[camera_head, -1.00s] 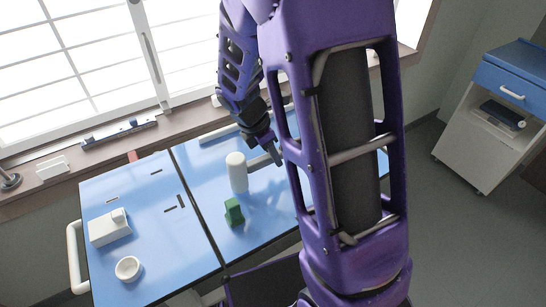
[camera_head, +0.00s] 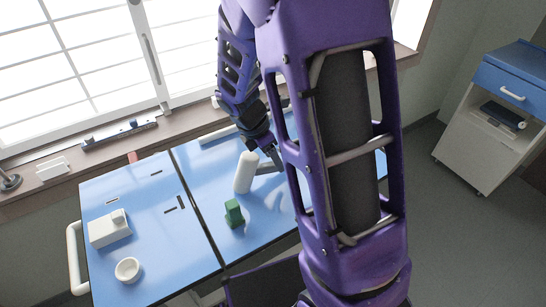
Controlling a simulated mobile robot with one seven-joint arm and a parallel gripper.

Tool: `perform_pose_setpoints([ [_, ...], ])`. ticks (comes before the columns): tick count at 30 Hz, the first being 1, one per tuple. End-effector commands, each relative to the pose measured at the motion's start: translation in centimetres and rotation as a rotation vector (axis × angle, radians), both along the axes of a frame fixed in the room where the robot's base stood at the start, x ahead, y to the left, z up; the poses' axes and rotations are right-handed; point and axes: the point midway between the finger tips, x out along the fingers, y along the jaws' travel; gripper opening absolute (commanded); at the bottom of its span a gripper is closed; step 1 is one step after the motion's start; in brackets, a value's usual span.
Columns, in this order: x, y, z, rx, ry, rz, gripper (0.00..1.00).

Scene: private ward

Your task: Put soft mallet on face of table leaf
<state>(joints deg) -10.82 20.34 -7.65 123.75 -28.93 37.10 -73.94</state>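A white cylinder (camera_head: 245,172), which looks like the head of the soft mallet, leans to the right over the right-hand blue panel of the table (camera_head: 215,158). A short grey piece (camera_head: 267,168), perhaps its handle, runs from it to the right toward my arm. My gripper (camera_head: 275,155) is low over this panel, just right of the white cylinder. Its fingers are small and partly hidden behind my arm, so whether they close on the grey piece cannot be seen. Which panel is the table leaf is not clear.
A green block (camera_head: 234,213) stands just in front of the white cylinder. The left panel (camera_head: 150,225) holds a white box (camera_head: 108,229), a white cup (camera_head: 128,269) and small dark pieces. A window sill (camera_head: 60,185) lies behind; a cabinet (camera_head: 490,125) stands right.

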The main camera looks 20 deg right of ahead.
Motion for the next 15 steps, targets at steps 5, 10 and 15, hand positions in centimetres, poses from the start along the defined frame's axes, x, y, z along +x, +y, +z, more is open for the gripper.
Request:
perform_pose_setpoints([
  [5, -0.1, 1.1, 3.3, 0.002, -0.007, 0.001, 0.62],
  [10, -0.3, 2.4, 6.7, 0.003, -0.008, 0.001, 0.62],
  [15, -0.5, 3.3, 9.4, 0.001, -0.004, 0.001, 0.62],
])
